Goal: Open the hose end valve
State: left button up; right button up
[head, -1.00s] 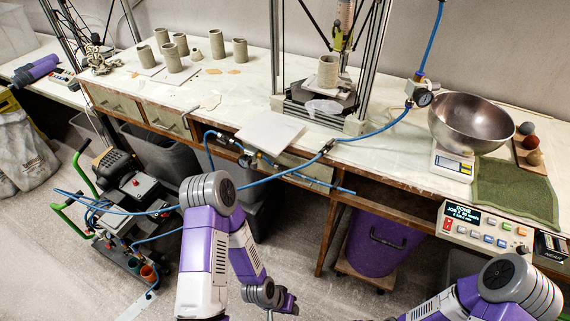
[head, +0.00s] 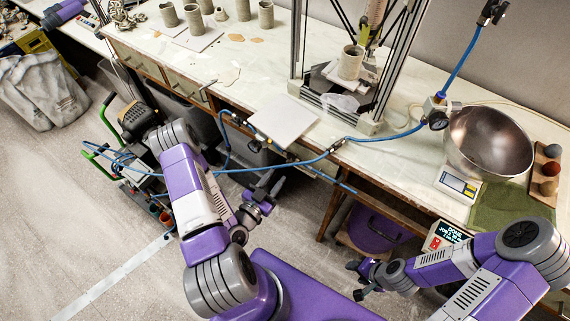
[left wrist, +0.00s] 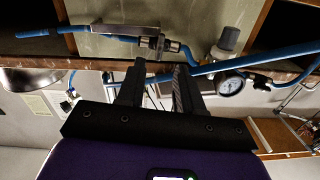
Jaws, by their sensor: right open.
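The hose end valve is a small metal fitting on the blue hose (head: 318,158), at the workbench's front edge. The valve (left wrist: 158,43) and a flat grey piece beside it show in the left wrist view, above my fingers; it looks small in the head view (head: 258,137). My left gripper (head: 272,183) is below the bench edge, under the valve. In the left wrist view its two fingers (left wrist: 161,88) stand apart with nothing clearly between them, and they appear short of the valve. My right gripper (head: 354,279) is open and empty, low in front of the bench.
A pressure gauge (left wrist: 230,83) sits beside the valve in the left wrist view. A white board (head: 283,120) lies on the bench behind it. A purple bin (head: 375,228) stands under the bench. A compressor cart (head: 137,120) is left of my left arm.

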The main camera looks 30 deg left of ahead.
aim_at(287, 164)
pick_arm(q)
jog(key=shift+w+d, duration=0.2)
jog(key=shift+w, duration=2.5)
grip_shut()
